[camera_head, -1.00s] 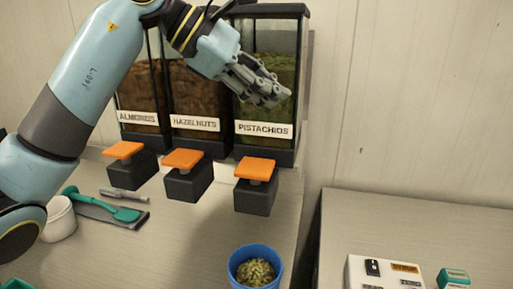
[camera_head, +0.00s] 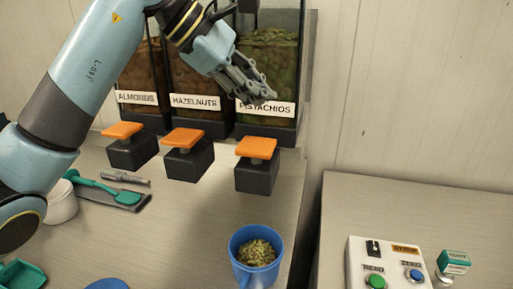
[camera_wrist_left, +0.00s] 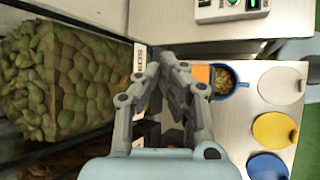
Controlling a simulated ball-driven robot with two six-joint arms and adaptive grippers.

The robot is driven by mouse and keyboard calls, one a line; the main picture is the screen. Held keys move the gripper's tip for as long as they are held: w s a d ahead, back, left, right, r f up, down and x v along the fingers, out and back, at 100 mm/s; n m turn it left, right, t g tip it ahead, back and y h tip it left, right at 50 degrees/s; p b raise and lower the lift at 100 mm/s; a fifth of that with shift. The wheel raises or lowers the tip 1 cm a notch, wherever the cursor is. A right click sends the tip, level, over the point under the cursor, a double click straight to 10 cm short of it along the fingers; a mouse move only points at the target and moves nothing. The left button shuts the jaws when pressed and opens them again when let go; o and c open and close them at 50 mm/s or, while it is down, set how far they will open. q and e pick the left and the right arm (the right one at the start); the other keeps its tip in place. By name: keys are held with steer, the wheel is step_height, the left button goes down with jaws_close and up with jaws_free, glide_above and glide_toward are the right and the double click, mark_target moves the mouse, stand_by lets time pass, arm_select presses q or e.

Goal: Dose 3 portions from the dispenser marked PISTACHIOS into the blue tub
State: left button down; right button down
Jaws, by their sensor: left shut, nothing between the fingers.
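The dispenser marked PISTACHIOS (camera_head: 270,75) stands at the right end of a row of three and holds green nuts. Below its label an orange push plate (camera_head: 257,148) sits on a black block. The blue tub (camera_head: 243,271) stands on the counter in front of it, with green-brown nuts (camera_head: 257,253) inside. The tub (camera_wrist_left: 244,85) also shows in the left wrist view. My left gripper (camera_head: 267,98) is shut and empty, in front of the PISTACHIOS label and above the orange plate. In the left wrist view its fingers (camera_wrist_left: 172,72) partly cover the orange plate. My right gripper is not visible.
Dispensers marked ALMONDS (camera_head: 138,98) and HAZELNUTS (camera_head: 196,103) stand to the left, each with an orange plate. A teal spatula (camera_head: 105,187) and a white tub (camera_head: 62,203) lie at left. A control box (camera_head: 385,265) with buttons stands at right.

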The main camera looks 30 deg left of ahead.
arm_select(q)
steer(key=b, duration=0.3)
glide_above(266, 144)
steer(key=s+a, duration=0.1)
step_height(266, 144, down, 5)
steer(key=shift+s+f, duration=0.15)
steer(key=shift+f, duration=0.05)
steer(key=shift+f+b, duration=0.35)
steer(key=shift+b, duration=0.15)
stand_by(0.4)
steer(key=shift+f+b, duration=0.4)
steer(key=shift+b, duration=0.25)
steer(key=shift+f+b, duration=1.05)
steer(key=shift+b, duration=0.05)
stand_by(0.9)
stand_by(0.3)
steer(key=shift+r+p, duration=0.85)
steer(key=shift+r, duration=0.65)
